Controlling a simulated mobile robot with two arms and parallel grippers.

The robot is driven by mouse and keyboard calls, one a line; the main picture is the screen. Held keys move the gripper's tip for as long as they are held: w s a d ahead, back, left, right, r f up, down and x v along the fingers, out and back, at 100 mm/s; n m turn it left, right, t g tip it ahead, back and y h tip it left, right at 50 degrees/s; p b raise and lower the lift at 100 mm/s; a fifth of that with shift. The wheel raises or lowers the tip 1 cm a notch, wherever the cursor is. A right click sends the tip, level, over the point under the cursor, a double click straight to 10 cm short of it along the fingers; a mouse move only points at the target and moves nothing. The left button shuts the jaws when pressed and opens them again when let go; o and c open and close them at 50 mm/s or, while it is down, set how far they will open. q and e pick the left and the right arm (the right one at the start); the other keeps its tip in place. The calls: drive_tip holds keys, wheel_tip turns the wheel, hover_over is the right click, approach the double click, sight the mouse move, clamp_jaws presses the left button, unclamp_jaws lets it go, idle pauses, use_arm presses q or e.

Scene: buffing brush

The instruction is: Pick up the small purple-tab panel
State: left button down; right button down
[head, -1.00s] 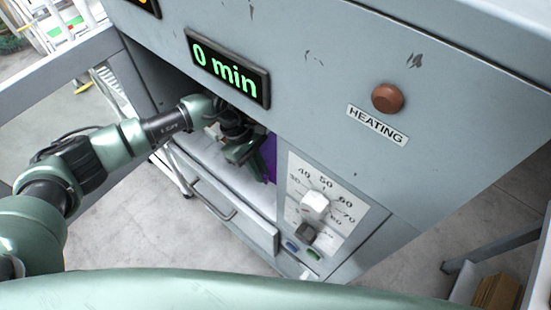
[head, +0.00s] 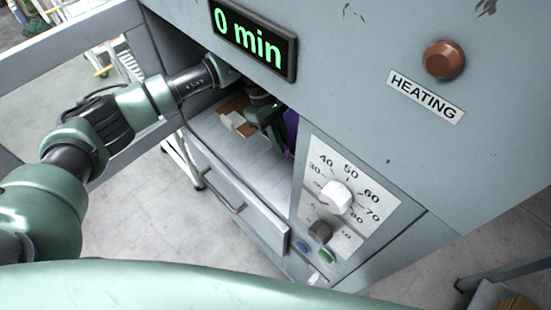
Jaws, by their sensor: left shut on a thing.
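The small purple-tab panel shows only as a purple patch (head: 290,128) at the right side of the machine's opening, mostly hidden by my left gripper and the machine's front. My left gripper (head: 272,127) is inside the opening, above the pale shelf, with its fingers against the purple part. It looks shut on the panel, though the contact is partly hidden in shadow. My right gripper is not in view.
A brown piece with a white block (head: 233,121) is left of the gripper in the opening. The grey machine has a display (head: 253,40), a red-brown HEATING button (head: 444,60), a white dial (head: 335,196) and a drawer (head: 236,196) below the opening.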

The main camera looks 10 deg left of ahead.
sight(297, 114)
use_arm(q)
drive_tip(key=w+b, duration=0.1)
drive_tip(key=w, duration=0.2)
drive_tip(key=w+d+b, duration=0.1)
drive_tip(key=w+b, duration=0.1)
drive_tip(key=w, duration=0.2)
drive_tip(key=w+b, duration=0.2)
drive_tip(key=w, duration=0.1)
drive_tip(key=shift+w+d+f, duration=0.1)
drive_tip(key=shift+w+d, duration=0.05)
drive_tip(key=shift+d, duration=0.2)
drive_tip(key=shift+w+d+b, duration=0.2)
drive_tip(key=shift+w+b, duration=0.9)
drive_tip(key=shift+b, duration=0.05)
drive_tip(key=shift+w+b, duration=0.3)
